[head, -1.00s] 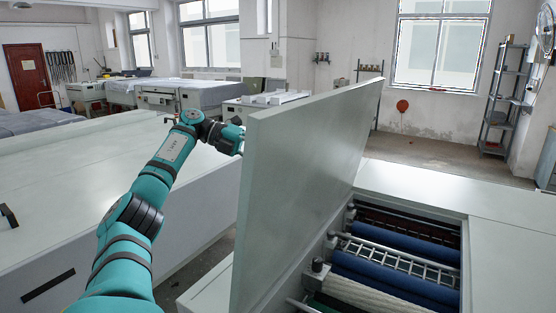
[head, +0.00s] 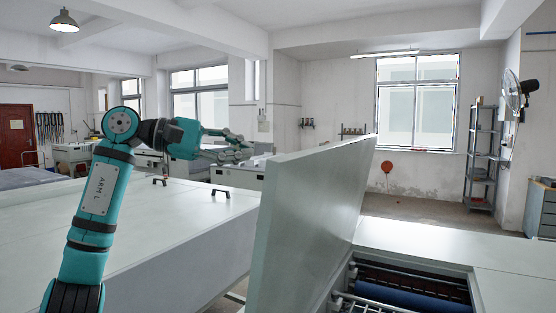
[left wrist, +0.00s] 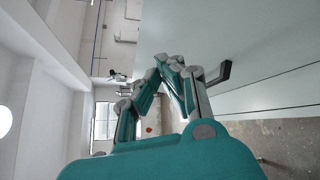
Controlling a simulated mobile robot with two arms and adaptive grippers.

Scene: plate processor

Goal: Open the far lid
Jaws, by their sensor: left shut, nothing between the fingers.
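A pale grey-green lid (head: 300,225) stands raised and tilted on the right-hand machine (head: 430,240). Blue rollers (head: 400,296) show in the opening beside it. My left gripper (head: 245,153) is shut and empty, in the air to the left of the lid's top edge and apart from it in the picture. In the left wrist view, the gripper fingers (left wrist: 160,85) show in front of a pale panel (left wrist: 240,40) with a dark handle (left wrist: 222,73). I cannot tell which panel that is. My right gripper is not in view.
A second long pale machine (head: 150,215) with black handles (head: 221,192) lies on the left, across a narrow gap. A metal shelf (head: 482,155) and a wall fan (head: 520,85) stand at the right. Open floor (head: 430,210) lies beyond the lid.

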